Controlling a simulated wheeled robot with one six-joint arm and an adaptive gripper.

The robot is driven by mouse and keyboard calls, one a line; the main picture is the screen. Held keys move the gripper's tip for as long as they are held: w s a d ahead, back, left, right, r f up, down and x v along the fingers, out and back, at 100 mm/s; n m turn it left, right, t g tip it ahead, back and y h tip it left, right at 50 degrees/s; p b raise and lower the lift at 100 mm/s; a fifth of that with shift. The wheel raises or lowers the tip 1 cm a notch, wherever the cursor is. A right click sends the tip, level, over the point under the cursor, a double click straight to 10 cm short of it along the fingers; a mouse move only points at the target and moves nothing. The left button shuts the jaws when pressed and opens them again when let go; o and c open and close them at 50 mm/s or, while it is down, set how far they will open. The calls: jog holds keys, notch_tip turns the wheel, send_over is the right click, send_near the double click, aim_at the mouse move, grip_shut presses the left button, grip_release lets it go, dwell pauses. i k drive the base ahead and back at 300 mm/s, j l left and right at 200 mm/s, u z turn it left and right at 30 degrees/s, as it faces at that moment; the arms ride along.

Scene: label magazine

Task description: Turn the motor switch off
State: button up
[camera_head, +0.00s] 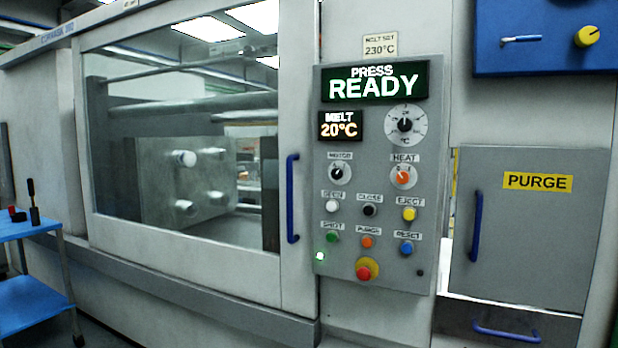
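The motor switch (340,173) is a small black rotary knob on a pale round dial, under a label reading MOTOR. It sits on the left side of the grey control panel (380,225). Its pointer looks tilted, but it is too small to tell which position it marks. The HEAT knob (403,176), orange on a pale dial, is to its right. A green display (374,82) above reads PRESS READY. A smaller display (340,125) reads MELT 20°C. My gripper is not in view.
Several push buttons and a red emergency stop (367,269) lie below the switch. A blue door handle (292,198) stands out just left of the panel. The purge door (525,230) is at right. A blue cart (28,295) stands at far left.

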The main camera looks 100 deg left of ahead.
aim_at(337, 173)
jog(key=u, duration=2.95)
